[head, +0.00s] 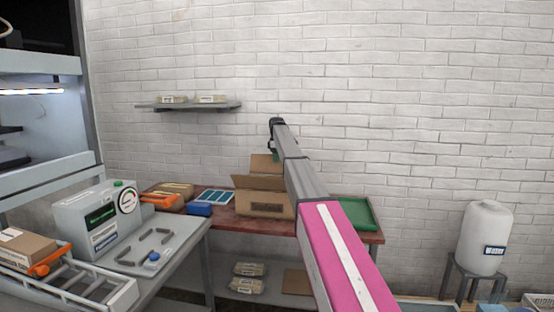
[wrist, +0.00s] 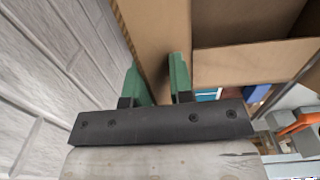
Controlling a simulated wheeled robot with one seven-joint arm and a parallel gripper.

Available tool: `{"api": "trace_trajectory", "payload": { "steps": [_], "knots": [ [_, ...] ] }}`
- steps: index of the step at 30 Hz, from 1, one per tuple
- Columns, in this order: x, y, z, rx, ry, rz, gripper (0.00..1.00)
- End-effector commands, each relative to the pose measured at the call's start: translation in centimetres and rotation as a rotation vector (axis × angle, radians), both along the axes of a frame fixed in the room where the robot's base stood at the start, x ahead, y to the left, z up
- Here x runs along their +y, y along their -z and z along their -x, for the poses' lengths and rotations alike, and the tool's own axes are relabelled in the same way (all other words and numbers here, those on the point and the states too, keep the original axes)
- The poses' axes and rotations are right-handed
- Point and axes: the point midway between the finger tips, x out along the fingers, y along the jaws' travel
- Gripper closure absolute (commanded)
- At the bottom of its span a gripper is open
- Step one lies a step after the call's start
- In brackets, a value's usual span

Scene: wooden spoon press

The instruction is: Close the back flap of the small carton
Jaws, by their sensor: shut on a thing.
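The small carton (head: 250,197) stands on the red-brown bench, a dark label on its front. Its top is at least partly open, with one flap (head: 258,183) tilted along the near side. The back flap (head: 262,163) stands up at the rear, near the wall. My gripper (head: 275,157) is at this back flap, partly hidden by my arm. In the wrist view, my gripper's green fingers (wrist: 157,74) are on either side of the brown back flap (wrist: 154,35), shut on it. The open carton (wrist: 250,62) lies to the right there.
A green tray (head: 358,213) is on the bench right of the carton. Blue panels (head: 215,196), a blue box (head: 199,209) and an orange tool (head: 160,201) are to its left. The brick wall (wrist: 50,90) is close behind my gripper. A shelf (head: 190,107) hangs above left.

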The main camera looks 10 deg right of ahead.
Motion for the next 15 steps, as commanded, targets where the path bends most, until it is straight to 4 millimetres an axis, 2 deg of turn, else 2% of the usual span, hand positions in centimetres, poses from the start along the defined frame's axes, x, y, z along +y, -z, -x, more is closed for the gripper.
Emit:
{"api": "trace_trajectory", "payload": {
  "steps": [8, 15],
  "knots": [
    [0.4, -0.2, 1.5, -0.143, -0.001, 0.048, 1.00],
    [0.9, -0.4, 3.6, -0.346, -0.002, 0.116, 1.00]
  ]
}}
